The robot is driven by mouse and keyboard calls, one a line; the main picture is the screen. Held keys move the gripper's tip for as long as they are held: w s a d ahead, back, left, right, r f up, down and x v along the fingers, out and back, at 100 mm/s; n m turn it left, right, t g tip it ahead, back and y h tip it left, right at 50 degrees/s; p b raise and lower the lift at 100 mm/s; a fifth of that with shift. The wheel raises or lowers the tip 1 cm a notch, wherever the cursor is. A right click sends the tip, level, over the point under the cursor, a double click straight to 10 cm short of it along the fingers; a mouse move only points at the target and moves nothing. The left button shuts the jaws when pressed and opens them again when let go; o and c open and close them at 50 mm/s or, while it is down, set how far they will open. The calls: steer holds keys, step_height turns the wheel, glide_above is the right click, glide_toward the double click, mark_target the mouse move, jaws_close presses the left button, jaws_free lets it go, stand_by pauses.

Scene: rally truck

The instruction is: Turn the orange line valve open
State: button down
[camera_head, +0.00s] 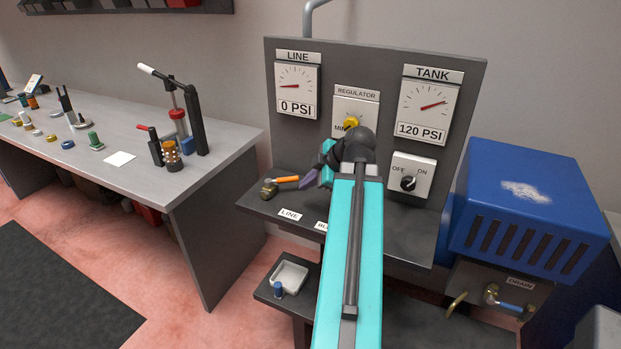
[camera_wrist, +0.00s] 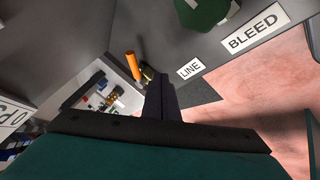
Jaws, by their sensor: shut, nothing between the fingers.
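The orange line valve handle (camera_head: 288,179) points right from its brass body (camera_head: 269,188) on the grey shelf of the panel. My gripper (camera_head: 309,179) is shut and empty just right of the handle's free end. I cannot tell whether it touches the handle. In the wrist view the orange handle (camera_wrist: 133,66) and brass body (camera_wrist: 148,73) show beyond the shut fingers (camera_wrist: 162,82), which partly hide the valve. The LINE label (camera_head: 290,214) is on the shelf's front. The line gauge (camera_head: 296,88) reads 0 PSI.
The tank gauge (camera_head: 430,105) reads 120 PSI. A regulator with a yellow knob (camera_head: 350,123) and an off/on switch (camera_head: 408,183) are on the panel. A green part (camera_wrist: 200,10) stands near the BLEED label (camera_wrist: 253,30). A blue machine (camera_head: 530,205) stands right; a workbench (camera_head: 215,160) stands left.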

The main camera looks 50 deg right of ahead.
mark_target(282, 180)
steer(key=shift+p+x, duration=0.9)
steer(key=shift+x, duration=2.2)
steer(key=shift+w+d+r+p, duration=0.15)
steer(key=shift+w+d+p, duration=0.35)
steer(key=shift+w+d, duration=0.25)
steer(key=shift+w+d+r+p, duration=0.15)
steer(key=shift+w+d+p, duration=0.35)
steer(key=shift+w, duration=0.35)
steer(key=shift+w+b, duration=0.2)
steer(key=shift+b, duration=0.1)
